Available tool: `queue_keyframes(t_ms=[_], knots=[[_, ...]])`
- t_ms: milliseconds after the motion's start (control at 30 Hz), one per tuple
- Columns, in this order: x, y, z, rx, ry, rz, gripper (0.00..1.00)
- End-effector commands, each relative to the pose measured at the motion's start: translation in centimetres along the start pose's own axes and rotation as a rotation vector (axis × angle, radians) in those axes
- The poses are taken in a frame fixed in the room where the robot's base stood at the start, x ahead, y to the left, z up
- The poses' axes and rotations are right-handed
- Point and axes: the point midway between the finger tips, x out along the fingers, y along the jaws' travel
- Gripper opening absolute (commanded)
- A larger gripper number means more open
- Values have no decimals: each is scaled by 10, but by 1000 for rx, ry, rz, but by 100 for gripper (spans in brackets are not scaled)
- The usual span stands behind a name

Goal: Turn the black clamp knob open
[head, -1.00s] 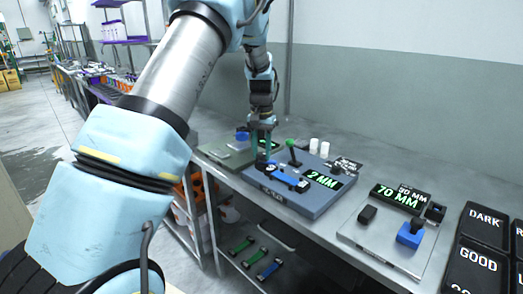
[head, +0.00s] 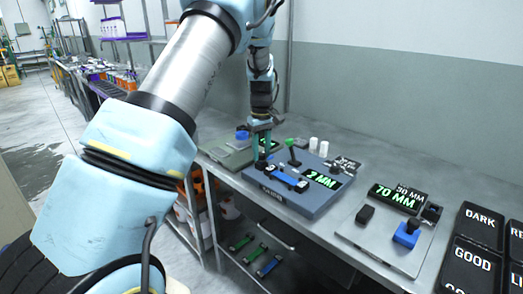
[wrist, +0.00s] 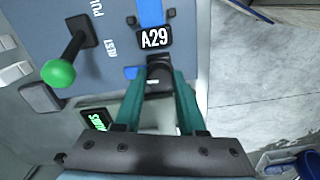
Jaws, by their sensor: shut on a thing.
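The black clamp knob (wrist: 160,77) stands at the end of a blue webbing strip (wrist: 150,12), beside the black A29 label (wrist: 155,38). My gripper (wrist: 158,72) has its teal fingers on both sides of the knob and is shut on it. In the head view, my gripper (head: 262,155) points down at the left end of the blue-grey fixture (head: 310,205), with the strip (head: 288,180) lying to its right. The fingers partly hide the knob, and I cannot tell how far it is turned.
A green-balled lever (wrist: 60,72) rises from the fixture near my gripper. The fixture's display (head: 322,179) reads 2 MM. To the right are a grey plate (head: 375,245) with a blue block (head: 407,236) and black label bins (head: 470,270).

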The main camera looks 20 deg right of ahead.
Motion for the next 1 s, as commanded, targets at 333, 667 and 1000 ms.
queue_keyframes(t_ms=[333, 667, 1000], knots=[[-2, 1, -1, -104, 4, 3, 0], [-1, 1, -2, -116, 4, 3, 0], [-1, 0, -1, -115, 3, 2, 62]])
